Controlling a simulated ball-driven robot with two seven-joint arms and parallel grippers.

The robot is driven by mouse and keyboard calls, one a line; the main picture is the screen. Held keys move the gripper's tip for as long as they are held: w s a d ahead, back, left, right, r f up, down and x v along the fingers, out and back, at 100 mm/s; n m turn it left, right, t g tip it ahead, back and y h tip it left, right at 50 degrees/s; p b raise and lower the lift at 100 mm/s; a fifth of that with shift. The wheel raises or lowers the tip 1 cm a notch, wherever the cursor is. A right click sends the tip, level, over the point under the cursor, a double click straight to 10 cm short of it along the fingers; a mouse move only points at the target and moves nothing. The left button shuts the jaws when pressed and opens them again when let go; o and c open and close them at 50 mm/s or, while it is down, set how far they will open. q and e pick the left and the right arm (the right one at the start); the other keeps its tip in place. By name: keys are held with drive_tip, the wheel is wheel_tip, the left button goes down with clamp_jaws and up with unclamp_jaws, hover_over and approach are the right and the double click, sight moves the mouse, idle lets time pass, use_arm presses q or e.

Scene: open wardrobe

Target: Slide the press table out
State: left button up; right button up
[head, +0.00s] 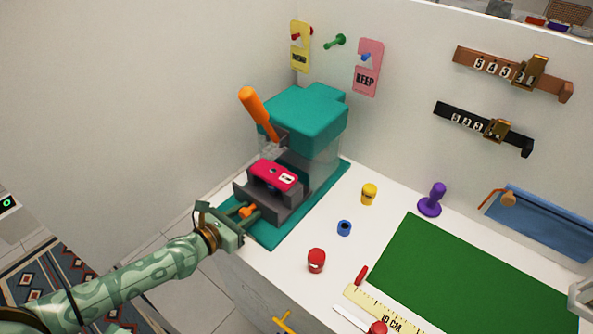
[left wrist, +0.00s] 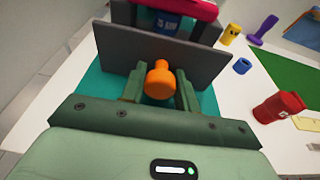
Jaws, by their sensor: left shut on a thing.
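The press (head: 305,118) has a teal head, an orange lever (head: 257,108) and a teal base on the white worktop. Its grey press table (head: 262,206) sits at the front of the press with a pink-red piece (head: 273,176) above it. An orange knob (head: 247,211) sticks out from the table's front plate; the plate (left wrist: 165,55) and knob (left wrist: 160,80) also show in the left wrist view. My left gripper (left wrist: 160,90) is shut on the knob, with one finger on each side. It also shows in the head view (head: 242,214). My right gripper is not in view.
Red (head: 316,260), blue (head: 344,228) and yellow (head: 369,193) small pieces stand right of the press. A purple stamp (head: 432,198), a green mat (head: 470,280) and a ruler (head: 385,307) lie further right. Tags and locks hang on the back wall.

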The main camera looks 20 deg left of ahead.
use_arm(q)
drive_tip(key=shift+f, duration=0.1)
drive_tip(key=shift+s+a+f+b, duration=0.15)
drive_tip(key=shift+s+a, duration=0.25)
drive_tip(key=shift+s, duration=0.65)
drive_tip(key=shift+s+a+r+b, duration=0.15)
drive_tip(key=shift+s+a, duration=0.2)
drive_tip(key=shift+s, duration=0.7)
drive_tip(key=o, duration=0.4)
drive_tip(key=shift+s, duration=0.15)
drive_tip(key=shift+a, duration=0.1)
drive_tip(key=shift+s+a, duration=0.15)
drive_tip(key=shift+s, duration=0.3)
drive_tip(key=shift+o, duration=0.9)
drive_tip(key=shift+s, duration=0.15)
drive_tip(key=shift+s+a, duration=0.2)
drive_tip(key=shift+s, duration=0.25)
